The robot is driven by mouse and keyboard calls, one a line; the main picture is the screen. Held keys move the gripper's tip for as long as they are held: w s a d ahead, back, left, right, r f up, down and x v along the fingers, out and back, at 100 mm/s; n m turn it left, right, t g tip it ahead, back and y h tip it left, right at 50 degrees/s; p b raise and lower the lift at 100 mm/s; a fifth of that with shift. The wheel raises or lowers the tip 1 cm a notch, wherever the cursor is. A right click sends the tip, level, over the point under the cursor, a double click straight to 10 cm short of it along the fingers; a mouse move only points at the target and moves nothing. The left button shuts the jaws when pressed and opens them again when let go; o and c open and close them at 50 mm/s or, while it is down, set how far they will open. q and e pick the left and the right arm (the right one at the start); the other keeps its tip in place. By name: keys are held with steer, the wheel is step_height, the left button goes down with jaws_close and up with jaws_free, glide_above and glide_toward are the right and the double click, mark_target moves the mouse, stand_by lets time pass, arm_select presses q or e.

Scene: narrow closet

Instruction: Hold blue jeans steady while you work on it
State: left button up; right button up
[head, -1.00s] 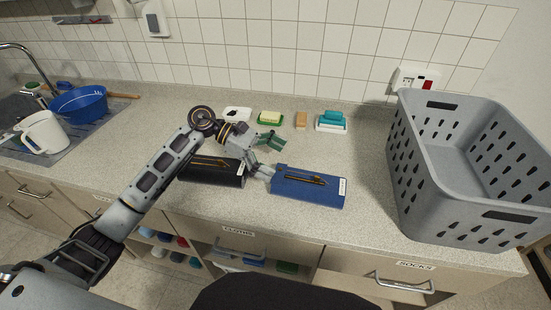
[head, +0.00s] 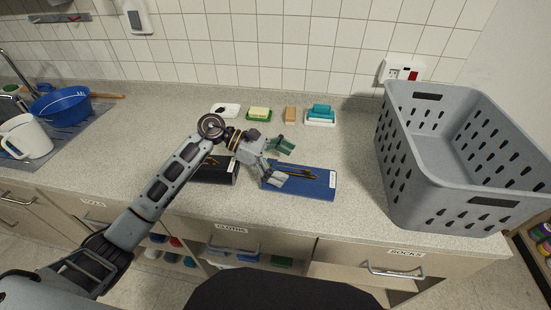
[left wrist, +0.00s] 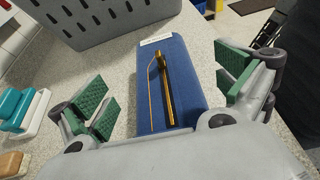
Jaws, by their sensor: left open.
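The blue jeans (head: 322,182) lie as a flat, folded blue block on the counter, with a white label at the right end. A slim gold and dark item (left wrist: 166,85) lies on top of them. My left gripper (head: 280,162) is open above the left part of the jeans, its green-padded fingers spread. In the left wrist view the jeans (left wrist: 190,60) lie between the two spread fingers. I cannot tell whether a finger touches the cloth. My right gripper is not in view.
A folded black item (head: 215,173) lies left of the jeans, partly under my left arm. A grey basket (head: 408,200) stands close on the right. Soap dishes (head: 259,115) and a teal brush (head: 320,114) line the back. Counter in front is narrow.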

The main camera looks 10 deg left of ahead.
mark_target(305, 172)
arm_select(q)
steer(key=shift+x, duration=2.8)
